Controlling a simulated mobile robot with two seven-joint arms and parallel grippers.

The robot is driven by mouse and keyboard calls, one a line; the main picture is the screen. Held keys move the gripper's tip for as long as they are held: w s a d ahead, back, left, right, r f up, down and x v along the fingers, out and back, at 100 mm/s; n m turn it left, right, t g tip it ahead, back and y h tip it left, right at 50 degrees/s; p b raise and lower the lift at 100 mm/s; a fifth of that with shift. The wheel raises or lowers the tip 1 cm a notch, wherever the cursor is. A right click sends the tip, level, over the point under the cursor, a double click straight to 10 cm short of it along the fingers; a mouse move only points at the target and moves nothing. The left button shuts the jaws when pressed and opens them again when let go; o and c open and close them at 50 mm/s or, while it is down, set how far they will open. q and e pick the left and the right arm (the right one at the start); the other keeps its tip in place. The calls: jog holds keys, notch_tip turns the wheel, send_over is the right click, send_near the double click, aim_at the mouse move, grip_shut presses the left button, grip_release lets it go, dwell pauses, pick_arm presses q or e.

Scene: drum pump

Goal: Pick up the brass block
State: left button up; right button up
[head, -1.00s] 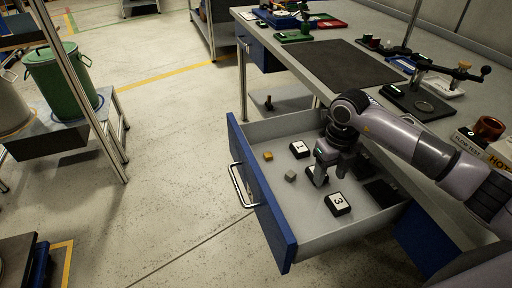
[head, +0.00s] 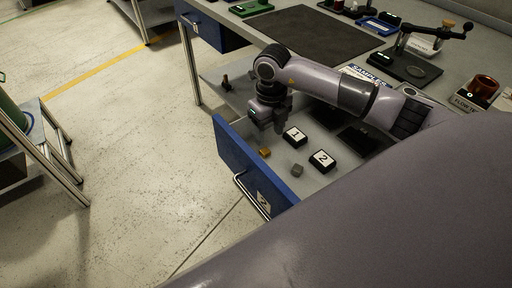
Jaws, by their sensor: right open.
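The brass block (head: 264,152) is a small gold-coloured piece on the floor of the open drawer (head: 230,148), near its blue front. My right gripper (head: 267,127) is open, pointing down over the drawer, just above and behind the brass block in the head view. It looks apart from the block, with nothing seen between its fingers. My left gripper is not in view.
A small grey block (head: 297,170) lies near the brass one. Black tiles marked 1 (head: 295,137) and 2 (head: 322,161) lie in the drawer. A large part of my own body hides the drawer's near end. The bench top (head: 270,20) stands above the drawer.

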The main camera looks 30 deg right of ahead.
aim_at(265, 151)
jog(key=f, duration=0.6)
jog(key=shift+w+a+f, duration=0.2)
jog(key=shift+w+f, duration=0.1)
jog(key=shift+f, duration=0.05)
grip_shut()
